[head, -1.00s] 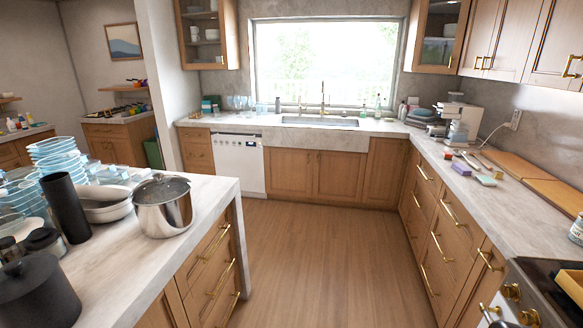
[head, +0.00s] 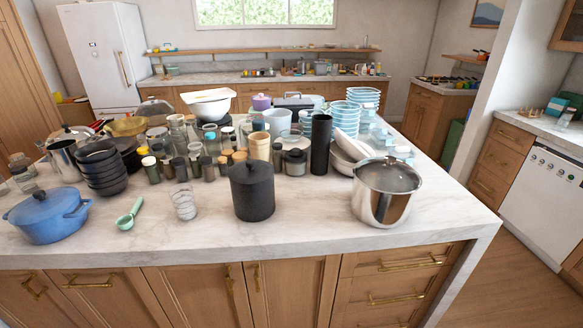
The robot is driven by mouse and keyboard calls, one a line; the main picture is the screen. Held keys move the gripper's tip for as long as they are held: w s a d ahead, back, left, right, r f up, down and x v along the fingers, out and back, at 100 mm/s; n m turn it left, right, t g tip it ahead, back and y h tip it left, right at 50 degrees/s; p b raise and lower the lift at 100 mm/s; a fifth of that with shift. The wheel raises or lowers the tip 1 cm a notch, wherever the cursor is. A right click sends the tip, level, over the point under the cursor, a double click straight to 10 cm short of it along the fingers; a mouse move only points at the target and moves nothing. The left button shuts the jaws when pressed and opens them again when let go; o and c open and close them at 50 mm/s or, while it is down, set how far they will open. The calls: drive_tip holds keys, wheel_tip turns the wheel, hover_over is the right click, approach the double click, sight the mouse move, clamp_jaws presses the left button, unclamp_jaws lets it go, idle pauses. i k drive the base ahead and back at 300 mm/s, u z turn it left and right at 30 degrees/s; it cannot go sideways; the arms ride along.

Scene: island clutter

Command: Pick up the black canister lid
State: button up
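A black cylindrical canister (head: 253,197) stands upright near the front edge of the marble island, in the middle of the head view. Its black lid (head: 250,170) sits on top and has a small knob. The lid's rim is hard to tell from the dark body. My gripper does not show in the head view.
The island (head: 290,237) is crowded behind the canister with jars, bowls and pots. A steel pot (head: 386,192) stands to its right, a tall black cylinder (head: 320,145) behind right, a ribbed glass (head: 183,203) to its left. A blue pot (head: 49,215) is far left. The island's front strip is clear.

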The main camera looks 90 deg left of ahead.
sight(250, 171)
drive_tip(key=u, duration=3.6)
drive_tip(key=i, duration=1.65)
